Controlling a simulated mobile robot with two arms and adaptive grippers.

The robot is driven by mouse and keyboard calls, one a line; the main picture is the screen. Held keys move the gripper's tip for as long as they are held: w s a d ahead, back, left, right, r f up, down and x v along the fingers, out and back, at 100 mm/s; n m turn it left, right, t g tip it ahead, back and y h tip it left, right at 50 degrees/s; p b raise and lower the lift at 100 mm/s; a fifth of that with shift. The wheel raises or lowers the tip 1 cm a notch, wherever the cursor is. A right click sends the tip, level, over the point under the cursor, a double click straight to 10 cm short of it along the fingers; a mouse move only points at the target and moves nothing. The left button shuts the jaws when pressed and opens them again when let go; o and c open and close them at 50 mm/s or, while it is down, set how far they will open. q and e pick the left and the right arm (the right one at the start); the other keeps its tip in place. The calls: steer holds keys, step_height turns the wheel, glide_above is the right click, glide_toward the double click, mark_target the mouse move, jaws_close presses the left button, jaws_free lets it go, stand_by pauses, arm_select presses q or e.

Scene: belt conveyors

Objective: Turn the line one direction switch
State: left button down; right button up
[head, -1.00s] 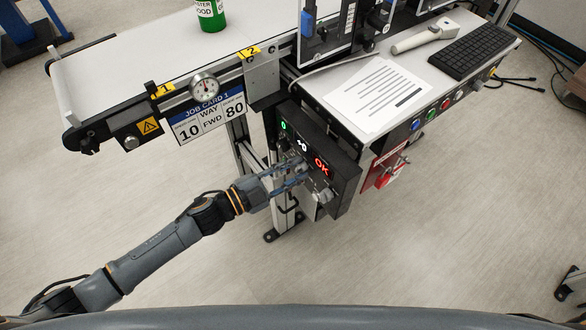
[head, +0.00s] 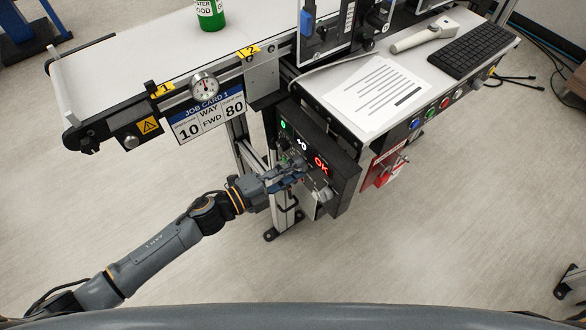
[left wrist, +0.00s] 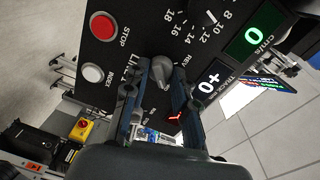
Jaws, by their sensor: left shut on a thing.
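The line one direction switch is a grey knob (left wrist: 160,71) on the black control panel, between the "LINE 1" and "REV" lettering in the left wrist view. My left gripper (left wrist: 156,95) has one finger on each side of it and is shut on it. In the head view my left gripper (head: 300,171) is at the face of the control panel (head: 343,182). The switch is hidden there behind the fingers. My right gripper is in neither view.
Beside the switch are a red STOP button (left wrist: 103,27) and a white INDEX button (left wrist: 92,73). The panel displays show "0", "+0" and a red "OK". The job card (head: 208,116) reads 10, FWD, 80.

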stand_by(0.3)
arm_select(q)
steer(key=c, duration=1.1)
jaws_free()
steer(key=shift+o, duration=0.2)
steer(key=v, duration=1.2)
